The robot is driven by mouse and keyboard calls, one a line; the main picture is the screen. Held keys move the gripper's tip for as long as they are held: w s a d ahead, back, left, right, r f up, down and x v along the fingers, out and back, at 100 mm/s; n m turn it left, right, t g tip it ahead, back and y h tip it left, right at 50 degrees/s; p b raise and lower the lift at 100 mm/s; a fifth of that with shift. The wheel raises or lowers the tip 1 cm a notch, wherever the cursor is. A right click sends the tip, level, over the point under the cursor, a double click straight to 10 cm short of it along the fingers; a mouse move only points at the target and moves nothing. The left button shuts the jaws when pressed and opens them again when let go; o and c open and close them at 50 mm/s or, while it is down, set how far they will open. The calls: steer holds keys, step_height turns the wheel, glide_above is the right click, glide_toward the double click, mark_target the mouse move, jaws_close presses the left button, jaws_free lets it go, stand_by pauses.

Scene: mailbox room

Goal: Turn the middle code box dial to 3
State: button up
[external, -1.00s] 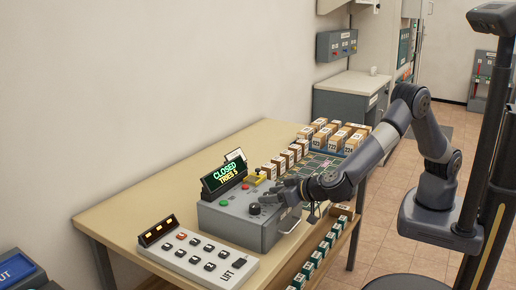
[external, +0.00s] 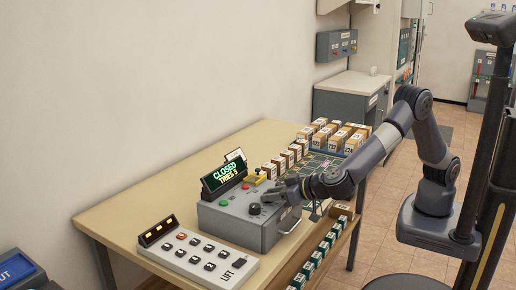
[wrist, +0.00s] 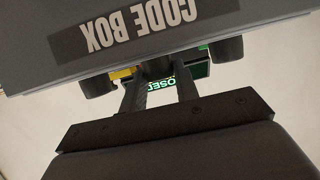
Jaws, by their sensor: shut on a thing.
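The grey code box (external: 232,225) sits on the table, with a tilted display (external: 222,177) reading "CLOSED TRIES 5". In the wrist view, its "CODE BOX" label (wrist: 125,32) appears upside down. A dark dial (external: 254,209) on top shows in the external view. In the wrist view, outer dials show at left (wrist: 97,86) and right (wrist: 228,48). The middle dial (wrist: 156,70) sits between the two fingers of my gripper (wrist: 158,85), which is shut on it. The dial's pointer and number cannot be read. In the external view, my gripper (external: 276,194) hides the middle dial.
A LIFT keypad (external: 198,256) lies in front of the box. Small numbered boxes (external: 288,157) and a green board (external: 318,165) lie behind it. A handle (external: 291,219) sticks out from the box's side. Bare table lies to the left.

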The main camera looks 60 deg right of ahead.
steer(key=shift+d+f+n+y+b, duration=0.15)
steer(key=shift+n+y+b, duration=0.35)
steer(key=shift+b, duration=0.95)
steer(key=shift+f+n+y+b, duration=0.2)
steer(key=shift+n+y+b, duration=0.3)
steer(key=shift+b, duration=0.9)
steer(key=n+y+b, duration=0.1)
steer(key=b, duration=0.2)
steer(key=shift+w+d+r+g+y, duration=0.1)
steer(key=shift+g+y, duration=0.3)
steer(key=shift+d+r+n+g+y+b, duration=0.15)
steer(key=shift+n+g+y+b, duration=0.1)
steer(key=shift+n+y+b, duration=0.35)
steer(key=shift+r+n+g+y+b, duration=0.1)
steer(key=shift+n+g+y+b, duration=0.15)
steer(key=shift+n+y+b, duration=0.3)
steer(key=shift+w+n+g+y, duration=0.1)
steer(key=shift+n+g+y, duration=0.3)
steer(key=shift+n+y, duration=0.45)
steer(key=shift+n, duration=0.1)
steer(key=o, duration=1)
steer(key=shift+c, duration=0.2)
steer(key=shift+d, duration=0.1)
steer(key=v, duration=1)
steer(key=shift+s+r, duration=0.2)
steer(key=shift+r, duration=0.15)
